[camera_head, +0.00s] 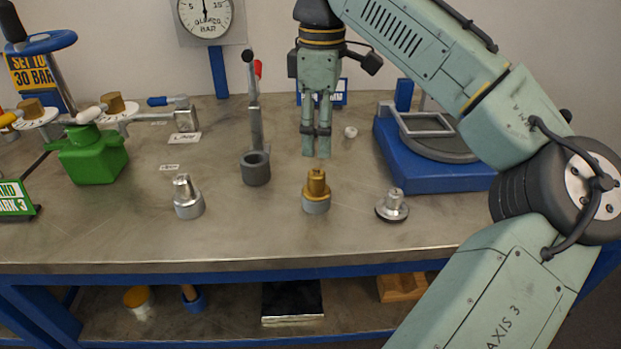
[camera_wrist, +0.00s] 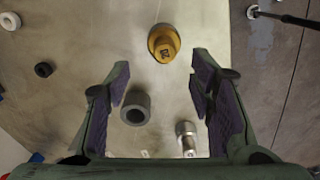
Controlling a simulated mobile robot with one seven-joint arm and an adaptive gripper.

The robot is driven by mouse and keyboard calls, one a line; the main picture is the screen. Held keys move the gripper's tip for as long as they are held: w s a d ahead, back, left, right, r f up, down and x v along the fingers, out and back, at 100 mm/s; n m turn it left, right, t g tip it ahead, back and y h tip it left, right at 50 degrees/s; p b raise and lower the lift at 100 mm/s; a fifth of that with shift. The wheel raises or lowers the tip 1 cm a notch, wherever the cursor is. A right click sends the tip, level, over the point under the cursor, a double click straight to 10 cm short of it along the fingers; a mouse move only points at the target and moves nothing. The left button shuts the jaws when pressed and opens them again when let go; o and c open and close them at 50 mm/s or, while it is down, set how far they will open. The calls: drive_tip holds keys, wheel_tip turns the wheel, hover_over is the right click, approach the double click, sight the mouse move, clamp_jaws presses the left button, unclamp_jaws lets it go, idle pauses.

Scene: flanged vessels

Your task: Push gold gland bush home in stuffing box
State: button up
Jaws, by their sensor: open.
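The gold gland bush (camera_head: 317,183) stands upright on a short grey cylindrical body (camera_head: 316,206), which I take for the stuffing box, near the front middle of the bench. How deep the bush sits in it cannot be told. In the wrist view the bush (camera_wrist: 163,43) shows from above as a gold flange with a raised stub, beyond the fingertips, and it hides most of the body. My gripper (camera_head: 316,153) points down above the bench, behind the bush in the head view. In the wrist view my gripper (camera_wrist: 158,78) is open, with nothing between its fingers.
A hollow grey cylinder (camera_head: 255,168) stands left of the bush; a silver stepped piece (camera_head: 187,197) stands farther left. A silver flanged piece (camera_head: 392,206) is to the right. A blue base (camera_head: 435,175) stands back right, a green valve body (camera_head: 92,155) at left. The front bench strip is clear.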

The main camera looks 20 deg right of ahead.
sight(318, 173)
drive_tip(key=f, duration=0.3)
drive_tip(key=shift+s+f, duration=0.2)
drive_tip(key=shift+f, duration=0.15)
drive_tip(key=f, duration=0.2)
drive_tip(key=f+p, duration=0.1)
drive_tip(key=f, duration=0.2)
drive_tip(key=shift+a+f, duration=0.2)
drive_tip(key=shift+f, duration=0.15)
drive_tip(key=shift+s, duration=0.1)
clamp_jaws()
